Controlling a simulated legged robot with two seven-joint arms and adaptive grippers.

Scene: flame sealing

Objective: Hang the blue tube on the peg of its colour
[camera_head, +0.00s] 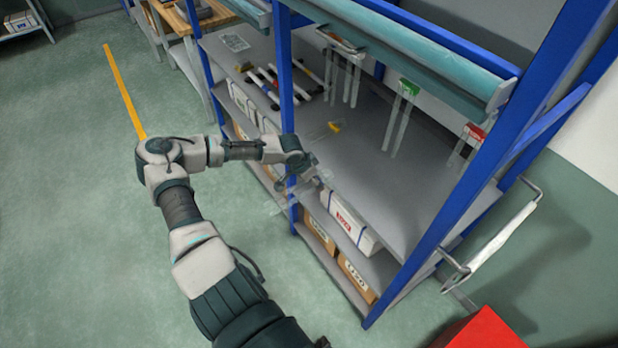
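My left arm comes up from the bottom and bends right. Its gripper (309,178) is at the front edge of the shelf unit, beside a blue post. The fingers are small and pale, so I cannot tell whether they are open or shut or hold anything. Clear tubes hang at the back of the shelf: one pair under a green marker (409,87), one under a red marker (474,132), and several further left (345,75). A clear piece with a yellow end (335,126) lies on the shelf. I cannot make out a blue tube or blue peg for sure. My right gripper is out of view.
Several white and dark rods (270,85) lie at the shelf's far left. Boxes (352,222) fill the lower shelf. Blue posts (286,90) bound the unit. The middle of the upper shelf (400,190) is bare. A red object (480,330) stands at bottom right.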

